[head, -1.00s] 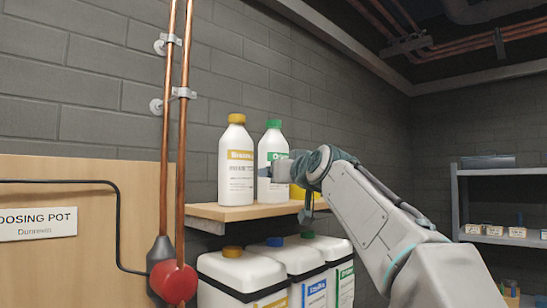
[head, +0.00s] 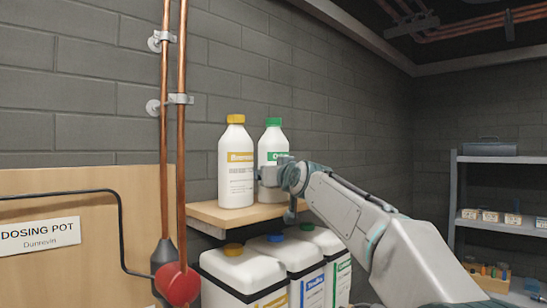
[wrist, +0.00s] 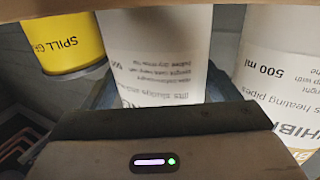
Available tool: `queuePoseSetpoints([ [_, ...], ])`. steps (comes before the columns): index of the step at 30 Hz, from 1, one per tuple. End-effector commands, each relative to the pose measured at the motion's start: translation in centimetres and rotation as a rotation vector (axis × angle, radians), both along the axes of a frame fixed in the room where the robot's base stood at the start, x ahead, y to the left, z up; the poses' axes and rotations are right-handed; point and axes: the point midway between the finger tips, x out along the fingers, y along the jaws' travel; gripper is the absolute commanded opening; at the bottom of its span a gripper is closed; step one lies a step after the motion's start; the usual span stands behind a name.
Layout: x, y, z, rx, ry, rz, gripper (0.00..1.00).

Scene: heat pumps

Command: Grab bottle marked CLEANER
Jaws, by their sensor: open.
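A white bottle with a green cap (head: 272,139) stands upright on the wooden shelf. Its green label band is partly hidden by my gripper, so I cannot read its name in full. In the wrist view this bottle (wrist: 158,55) appears upside down, with small print about sludge facing me. My gripper (head: 270,176) is open at its front, and the bottle appears to stand between the fingers. Whether they touch it is hidden. A white bottle with a yellow cap (head: 236,165) and yellow band stands just left; its label, partly seen in the wrist view, reads like INHIBITOR (wrist: 285,85).
The wooden shelf (head: 225,215) is small. A yellow container marked SPILL (wrist: 70,42) stands on the other side of the green-capped bottle. Several white jugs (head: 243,270) stand below the shelf. Copper pipes (head: 182,140) run vertically at left. A metal rack (head: 490,158) is at right.

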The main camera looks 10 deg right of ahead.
Motion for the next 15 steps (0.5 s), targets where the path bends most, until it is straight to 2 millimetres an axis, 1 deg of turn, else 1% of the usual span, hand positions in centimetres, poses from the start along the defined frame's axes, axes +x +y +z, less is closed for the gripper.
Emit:
queuePoseSetpoints([
  [3,0.38,0.08,0.0,0.0,0.0,0.0,0.82],
  [10,0.4,0.04,-0.11,0.0,0.0,-0.001,0.82],
  [11,0.4,0.04,-0.11,0.0,0.0,-0.001,0.74],
  [12,0.39,0.04,-0.1,0.0,0.0,-0.001,0.62],
  [14,0.39,0.05,-0.09,0.0,0.0,-0.001,0.46],
  [15,0.38,0.05,-0.09,0.0,0.0,-0.001,0.35],
])
